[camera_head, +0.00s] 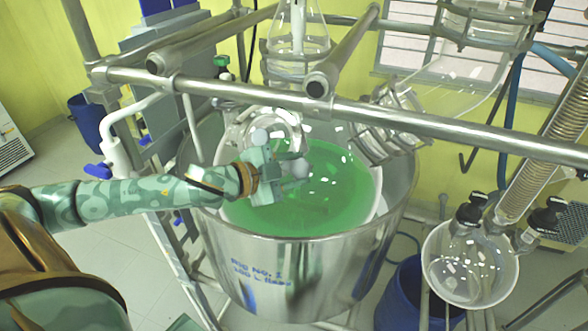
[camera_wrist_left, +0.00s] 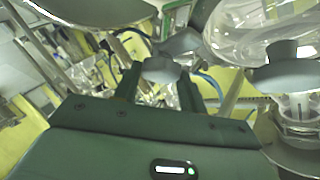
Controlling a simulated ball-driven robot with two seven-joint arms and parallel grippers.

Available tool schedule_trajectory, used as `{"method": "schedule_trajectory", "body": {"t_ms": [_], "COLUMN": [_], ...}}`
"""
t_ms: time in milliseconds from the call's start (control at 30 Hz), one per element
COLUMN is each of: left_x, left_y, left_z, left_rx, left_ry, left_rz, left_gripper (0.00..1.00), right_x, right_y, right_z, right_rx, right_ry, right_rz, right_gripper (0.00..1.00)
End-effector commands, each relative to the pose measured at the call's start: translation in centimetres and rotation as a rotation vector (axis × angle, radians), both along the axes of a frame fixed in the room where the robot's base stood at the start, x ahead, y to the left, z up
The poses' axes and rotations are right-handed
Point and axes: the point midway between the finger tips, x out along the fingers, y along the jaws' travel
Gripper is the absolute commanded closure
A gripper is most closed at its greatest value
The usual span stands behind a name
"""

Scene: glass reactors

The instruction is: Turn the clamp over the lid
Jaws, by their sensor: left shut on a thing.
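My left gripper (camera_head: 290,170) is over the near left part of the round steel reactor (camera_head: 290,270), close to the glass lid port (camera_head: 262,122). It is shut on a grey clamp knob (camera_head: 298,168). In the left wrist view grey rounded knob parts (camera_wrist_left: 162,70) sit between the two dark fingers (camera_wrist_left: 168,85). Another grey knob (camera_head: 260,136) stands just behind the gripper, beside the port. The fingers hide most of the held clamp, so its exact angle cannot be told. My right gripper is not in view.
Steel rails (camera_head: 430,125) cross above the reactor. A glass flask (camera_head: 298,45) hangs over its back, and angled glass fittings (camera_head: 390,125) stand right of it. Green liquid (camera_head: 320,205) shows in the reactor. A smaller glass vessel (camera_head: 468,265) and blue drum (camera_head: 405,300) are at right.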

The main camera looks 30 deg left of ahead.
Motion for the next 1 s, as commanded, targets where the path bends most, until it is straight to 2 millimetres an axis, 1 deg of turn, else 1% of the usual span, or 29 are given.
{"method": "schedule_trajectory", "body": {"t_ms": [200, 500, 767, 1000], "left_x": [0.24, 0.3, 0.27, 0.2], "left_y": [0.28, 0.22, 0.21, 0.16], "left_z": [0.32, 0.39, 0.27, 0.16], "left_rx": [0.142, 0.271, 0.332, 0.35], "left_ry": [0.029, 0.061, 0.079, 0.085], "left_rz": [-0.113, -0.228, -0.282, -0.299], "left_gripper": [0.81, 0.81, 0.81, 0.81], "right_x": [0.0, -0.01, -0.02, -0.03], "right_y": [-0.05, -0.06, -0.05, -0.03], "right_z": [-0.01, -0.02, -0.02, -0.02], "right_rx": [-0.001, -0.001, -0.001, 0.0], "right_ry": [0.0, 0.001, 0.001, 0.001], "right_rz": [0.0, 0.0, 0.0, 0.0], "right_gripper": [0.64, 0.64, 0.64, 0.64]}}
